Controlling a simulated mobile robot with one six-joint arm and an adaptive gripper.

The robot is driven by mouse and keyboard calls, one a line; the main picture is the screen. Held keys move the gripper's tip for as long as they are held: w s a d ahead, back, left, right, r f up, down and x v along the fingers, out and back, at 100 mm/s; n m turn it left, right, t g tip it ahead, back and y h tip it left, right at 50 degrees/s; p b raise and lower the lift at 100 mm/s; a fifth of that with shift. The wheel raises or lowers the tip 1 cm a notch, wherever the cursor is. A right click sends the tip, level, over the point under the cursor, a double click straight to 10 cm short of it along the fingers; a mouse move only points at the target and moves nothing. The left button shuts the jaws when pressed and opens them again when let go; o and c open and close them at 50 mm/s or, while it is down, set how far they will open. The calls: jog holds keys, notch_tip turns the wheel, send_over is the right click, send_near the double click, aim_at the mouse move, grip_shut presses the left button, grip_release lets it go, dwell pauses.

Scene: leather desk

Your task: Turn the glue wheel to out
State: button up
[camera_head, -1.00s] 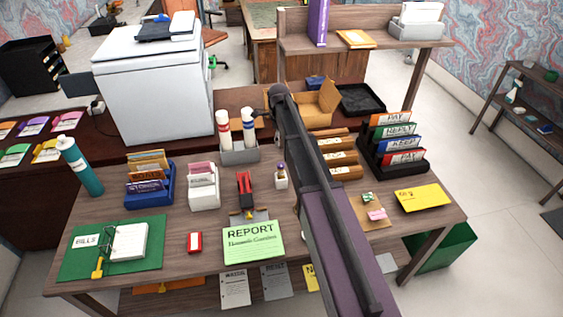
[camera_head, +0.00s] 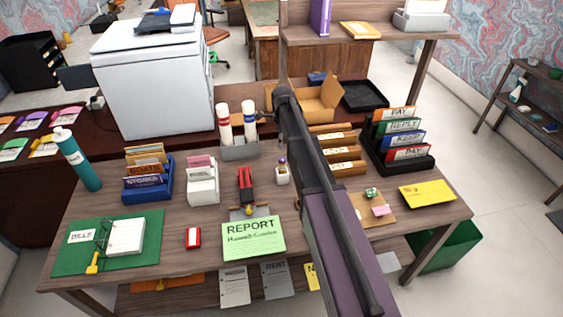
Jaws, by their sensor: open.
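A small white pot-like item (camera_head: 282,176) with a purple top stands on the desk, right of the red stapler-like item (camera_head: 246,184). It may be the glue, but it is too small to make out a wheel or its setting. My dark arm (camera_head: 312,165) reaches from the lower right up over the desk, its far end just above and behind this item. My gripper cannot be made out; it seems hidden behind the arm.
The green report sheet (camera_head: 254,238), red box (camera_head: 193,238), white card holder (camera_head: 203,185) and cup holder with white tubes (camera_head: 240,150) surround the item. Wooden trays (camera_head: 345,168) and the card rack (camera_head: 402,160) stand right of my arm.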

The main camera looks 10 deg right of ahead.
aim_at(282, 158)
jog(key=shift+f+b, duration=4.45)
jog(key=shift+f, duration=0.3)
